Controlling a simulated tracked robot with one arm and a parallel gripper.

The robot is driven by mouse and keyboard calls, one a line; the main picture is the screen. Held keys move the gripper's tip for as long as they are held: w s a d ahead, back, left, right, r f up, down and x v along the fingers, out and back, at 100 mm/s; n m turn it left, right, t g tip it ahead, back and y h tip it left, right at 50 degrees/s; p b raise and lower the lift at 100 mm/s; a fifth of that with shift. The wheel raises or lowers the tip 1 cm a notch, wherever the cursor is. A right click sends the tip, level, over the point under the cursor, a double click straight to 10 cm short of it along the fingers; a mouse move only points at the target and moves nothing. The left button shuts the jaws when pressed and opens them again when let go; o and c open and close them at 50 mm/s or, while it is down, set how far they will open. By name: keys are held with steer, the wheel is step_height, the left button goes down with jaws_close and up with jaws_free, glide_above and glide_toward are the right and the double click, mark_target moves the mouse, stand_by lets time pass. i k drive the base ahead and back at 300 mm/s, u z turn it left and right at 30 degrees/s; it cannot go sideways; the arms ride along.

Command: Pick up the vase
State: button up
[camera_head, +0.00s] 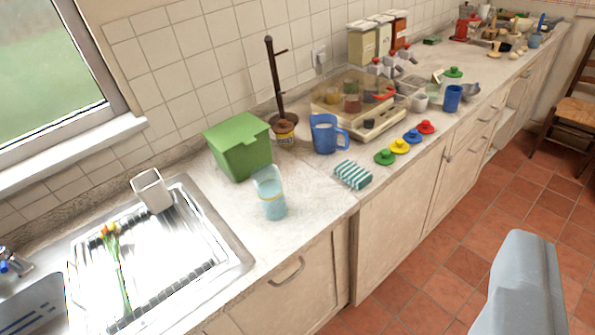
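A white, square, open-topped vessel (152,191) stands upright at the back of the metal draining board and looks like a vase. A clear tapered vessel (270,195) with pale blue in its lower part stands on the counter to its right; I cannot tell for certain which of the two is the vase. Orange and yellow flowers with green stems (113,262) lie on the draining board. A smooth grey piece, seemingly part of my gripper (525,285), shows at the lower right, over the floor and well apart from both vessels. Its fingertips cannot be made out.
A green lidded box (240,147), a blue jug (326,134) and a striped sponge (352,174) stand near the clear vessel. Colourful small items and a clear-lidded appliance (352,100) fill the counter further right. The tiled floor (425,290) in front is clear.

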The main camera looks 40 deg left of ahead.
mark_target(266, 177)
steer(key=u, duration=0.45)
steer(key=i, duration=1.05)
steer(key=u, duration=0.75)
